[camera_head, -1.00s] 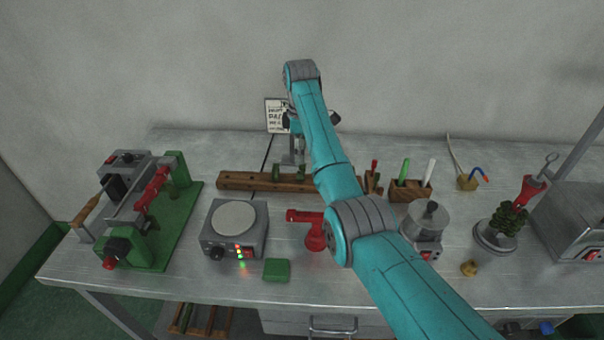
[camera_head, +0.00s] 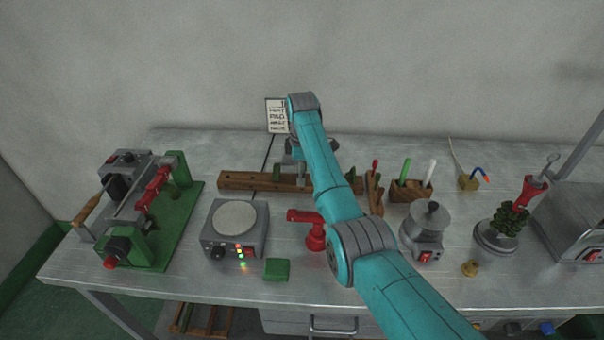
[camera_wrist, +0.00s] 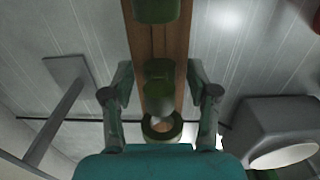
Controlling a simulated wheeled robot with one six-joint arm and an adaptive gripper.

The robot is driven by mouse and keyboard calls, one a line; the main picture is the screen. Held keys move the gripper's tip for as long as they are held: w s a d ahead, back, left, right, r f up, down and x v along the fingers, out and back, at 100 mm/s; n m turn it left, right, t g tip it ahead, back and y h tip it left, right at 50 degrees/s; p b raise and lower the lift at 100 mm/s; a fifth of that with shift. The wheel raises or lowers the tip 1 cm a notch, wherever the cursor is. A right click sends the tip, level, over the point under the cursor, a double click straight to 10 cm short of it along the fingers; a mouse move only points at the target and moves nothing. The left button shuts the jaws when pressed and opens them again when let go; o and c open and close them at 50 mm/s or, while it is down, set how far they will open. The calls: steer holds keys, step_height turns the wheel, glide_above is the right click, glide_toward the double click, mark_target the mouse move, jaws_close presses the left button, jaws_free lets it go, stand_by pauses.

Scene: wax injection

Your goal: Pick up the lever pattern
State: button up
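My gripper (camera_wrist: 160,70) is open in the wrist view, with one finger on each side of the wooden rack (camera_wrist: 180,40). Between and below the fingers is a green pattern (camera_wrist: 158,72). A green ring-like piece (camera_wrist: 173,130) sits nearer the wrist, and another green piece (camera_wrist: 157,10) is at the top edge. I cannot tell which is the lever pattern. In the head view the rack (camera_head: 235,180) lies along the back of the bench with a green piece (camera_head: 277,172) left of my gripper and another (camera_head: 351,175) to the right. My arm hides part of the rack.
A hot plate (camera_head: 235,218) stands in front of the rack, also seen in the wrist view (camera_wrist: 270,125). A red post (camera_head: 315,237) stands close to my arm. A sign (camera_head: 277,115) stands behind. A green block (camera_head: 277,270) lies at the front.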

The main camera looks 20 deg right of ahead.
steer(key=c, duration=0.8)
